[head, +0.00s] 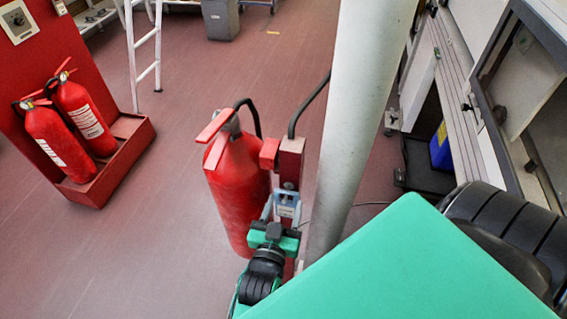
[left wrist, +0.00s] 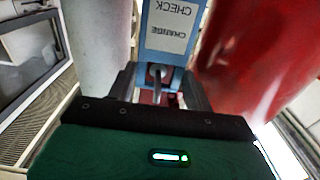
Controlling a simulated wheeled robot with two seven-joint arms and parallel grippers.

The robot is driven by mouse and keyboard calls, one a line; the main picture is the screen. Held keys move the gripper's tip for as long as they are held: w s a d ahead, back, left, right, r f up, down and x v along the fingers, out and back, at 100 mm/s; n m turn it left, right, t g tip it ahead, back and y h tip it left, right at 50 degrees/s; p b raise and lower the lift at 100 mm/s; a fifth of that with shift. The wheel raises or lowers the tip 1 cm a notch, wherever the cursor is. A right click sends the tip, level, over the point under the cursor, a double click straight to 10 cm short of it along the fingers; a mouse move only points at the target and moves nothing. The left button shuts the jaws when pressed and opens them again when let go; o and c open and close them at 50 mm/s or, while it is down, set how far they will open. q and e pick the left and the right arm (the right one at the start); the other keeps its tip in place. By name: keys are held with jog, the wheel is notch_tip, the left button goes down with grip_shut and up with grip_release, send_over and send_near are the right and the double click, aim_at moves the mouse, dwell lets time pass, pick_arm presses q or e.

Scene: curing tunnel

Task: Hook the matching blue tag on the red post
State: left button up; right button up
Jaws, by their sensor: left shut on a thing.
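The blue tag (head: 288,197) has a white label and sits between the fingers of my left gripper (head: 282,216). My right gripper is not in view.
A large red extinguisher (head: 236,185) stands left of the post, close to my left gripper. A thick pale column (head: 355,110) rises just right of the post. Two smaller extinguishers (head: 70,125) stand in a red tray (head: 128,150) at the left. Open floor lies between.

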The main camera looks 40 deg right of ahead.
pick_arm(q)
jog(key=o, duration=1.2)
